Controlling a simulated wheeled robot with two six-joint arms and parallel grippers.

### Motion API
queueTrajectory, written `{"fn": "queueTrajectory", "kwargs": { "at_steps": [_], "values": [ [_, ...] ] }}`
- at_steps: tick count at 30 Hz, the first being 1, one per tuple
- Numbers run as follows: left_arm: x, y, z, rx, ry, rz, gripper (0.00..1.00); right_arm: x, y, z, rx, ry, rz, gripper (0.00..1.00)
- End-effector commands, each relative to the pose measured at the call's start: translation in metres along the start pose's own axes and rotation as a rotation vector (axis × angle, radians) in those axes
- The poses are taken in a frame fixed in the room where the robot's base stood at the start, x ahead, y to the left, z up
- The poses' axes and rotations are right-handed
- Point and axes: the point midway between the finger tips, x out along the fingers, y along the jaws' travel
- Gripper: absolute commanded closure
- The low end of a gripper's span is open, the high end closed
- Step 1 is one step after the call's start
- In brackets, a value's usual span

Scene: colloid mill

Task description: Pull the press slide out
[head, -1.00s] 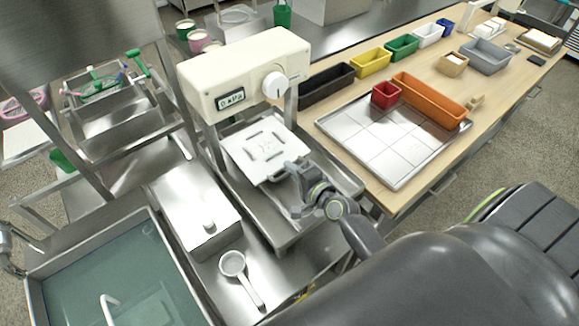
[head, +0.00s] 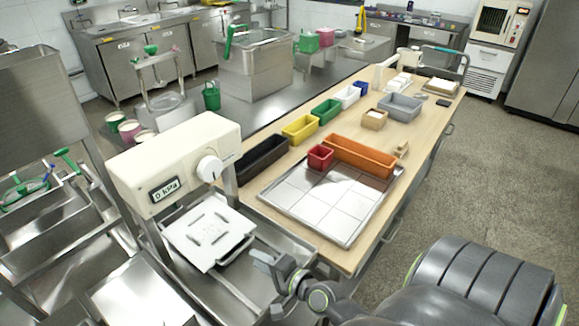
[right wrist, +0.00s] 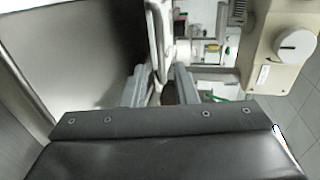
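The press (head: 175,165) stands at the left in the head view, with a cream head, a round dial and a display reading 0 kPa. Its press slide (head: 208,232) is a white slotted plate below the head, with a looped handle (head: 238,252) on its near right edge. My right gripper (head: 264,266) is just right of the handle, with a small gap in the head view. In the right wrist view its two fingers (right wrist: 160,86) stand apart, with a pale bar (right wrist: 154,40) in line with the gap; contact cannot be told. My left gripper is not in view.
A metal tray (head: 280,203) with a red bin (head: 320,157) and an orange bin (head: 360,156) lies on the wooden table right of the press. Several coloured bins line the table behind. A steel surface lies below the slide. The floor at the right is clear.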

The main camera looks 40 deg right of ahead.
Motion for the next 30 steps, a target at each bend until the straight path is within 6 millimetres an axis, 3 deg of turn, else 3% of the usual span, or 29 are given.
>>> {"fn": "queueTrajectory", "kwargs": {
  "at_steps": [9, 15, 28, 30],
  "values": [
    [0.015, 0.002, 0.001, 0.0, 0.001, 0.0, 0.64, -0.066, 0.003, 0.0, -0.002, -0.001, 0.003, 0.74],
    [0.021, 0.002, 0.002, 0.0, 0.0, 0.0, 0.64, -0.09, 0.002, 0.0, -0.001, -0.001, 0.001, 0.74],
    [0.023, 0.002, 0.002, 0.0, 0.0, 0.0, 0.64, -0.1, 0.0, 0.0, 0.001, -0.001, 0.0, 0.74],
    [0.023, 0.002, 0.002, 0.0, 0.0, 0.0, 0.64, -0.1, 0.0, 0.0, -0.001, -0.002, 0.0, 0.8]
  ]
}}
